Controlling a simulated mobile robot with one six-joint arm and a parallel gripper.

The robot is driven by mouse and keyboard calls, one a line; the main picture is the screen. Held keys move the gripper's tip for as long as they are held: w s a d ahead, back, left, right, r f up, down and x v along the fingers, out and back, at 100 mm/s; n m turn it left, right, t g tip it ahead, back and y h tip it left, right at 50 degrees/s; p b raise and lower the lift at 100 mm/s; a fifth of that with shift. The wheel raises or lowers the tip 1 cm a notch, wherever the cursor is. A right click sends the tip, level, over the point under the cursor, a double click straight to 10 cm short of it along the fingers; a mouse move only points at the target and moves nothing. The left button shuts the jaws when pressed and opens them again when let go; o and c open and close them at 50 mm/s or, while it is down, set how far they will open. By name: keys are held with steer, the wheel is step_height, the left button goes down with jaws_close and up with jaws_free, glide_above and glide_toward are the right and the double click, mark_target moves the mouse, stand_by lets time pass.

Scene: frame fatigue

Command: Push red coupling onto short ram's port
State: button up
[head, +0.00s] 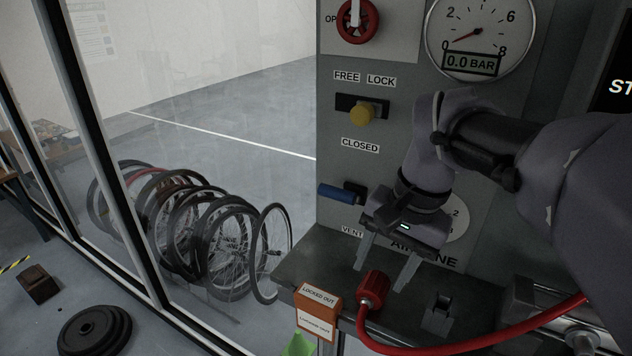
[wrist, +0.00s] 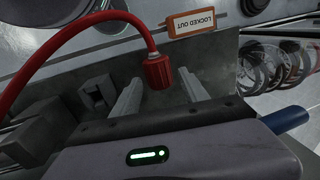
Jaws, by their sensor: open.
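The red coupling (head: 373,289) is a ribbed cap on the end of a red hose (head: 470,347), at the dark bench's front part. My gripper (head: 383,275) is just above it, pointing down, fingers apart. In the wrist view the coupling (wrist: 158,71) sits between and slightly beyond the open fingertips (wrist: 159,78), with a visible gap on both sides. Nothing is held. Metal fittings (head: 583,338) show at the lower right, partly cut off. I cannot tell which part is the short ram's port.
An orange and white LOCKED OUT tag (head: 318,312) hangs at the bench's left edge. A small dark bracket (head: 438,314) stands right of the coupling. Behind is a grey panel with a yellow knob (head: 362,114), blue lever (head: 340,194) and gauge (head: 479,38) reading 0.0 BAR.

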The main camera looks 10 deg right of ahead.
mark_target(375, 285)
steer(key=f, duration=0.4)
steer(key=shift+s+a+f, duration=0.25)
steer(key=shift+a, duration=0.1)
steer(key=shift+w+a+f, duration=0.1)
steer(key=shift+w+f, duration=0.15)
steer(key=shift+s, duration=0.15)
steer(key=c, duration=0.3)
jaws_close()
steer(key=shift+r, duration=0.1)
